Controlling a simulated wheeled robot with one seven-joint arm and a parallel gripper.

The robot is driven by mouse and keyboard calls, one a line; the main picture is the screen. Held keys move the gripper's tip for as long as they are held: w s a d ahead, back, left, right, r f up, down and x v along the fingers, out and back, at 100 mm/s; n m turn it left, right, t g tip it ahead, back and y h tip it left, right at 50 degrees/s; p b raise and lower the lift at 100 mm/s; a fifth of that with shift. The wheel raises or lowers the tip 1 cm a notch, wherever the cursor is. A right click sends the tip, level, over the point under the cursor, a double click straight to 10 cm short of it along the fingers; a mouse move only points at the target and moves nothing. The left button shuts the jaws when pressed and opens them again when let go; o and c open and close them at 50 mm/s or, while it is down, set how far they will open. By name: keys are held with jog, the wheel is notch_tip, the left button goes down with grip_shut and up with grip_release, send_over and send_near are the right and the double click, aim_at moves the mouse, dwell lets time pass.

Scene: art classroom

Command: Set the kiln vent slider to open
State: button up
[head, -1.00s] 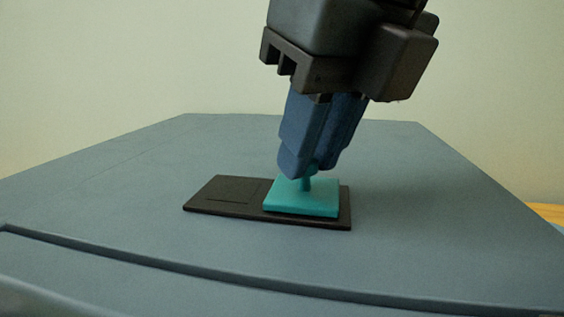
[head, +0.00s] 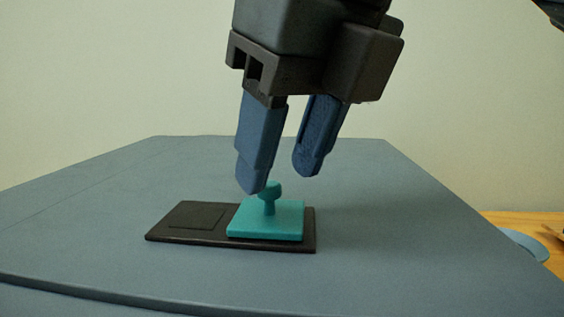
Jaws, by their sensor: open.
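The kiln vent slider is a teal square plate (head: 266,222) with a small round knob (head: 269,190) on a short stem. It sits at the right end of a flat black base plate (head: 185,236). The left part of the base is uncovered and shows a thin rectangular outline (head: 197,215). My gripper (head: 281,180) is open and empty just above the knob, its blue fingers spread left and right. The left fingertip is near the knob and slightly overlaps it in the picture; I cannot tell whether they touch.
The base lies on a broad grey-blue kiln top (head: 400,255), which is otherwise clear around it. A wooden surface (head: 535,228) with a light blue round item (head: 525,245) shows beyond the right edge. A plain pale wall stands behind.

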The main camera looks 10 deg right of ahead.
jog(key=v, duration=0.6)
jog(key=shift+s+d, duration=0.1)
jog(key=shift+s, duration=0.1)
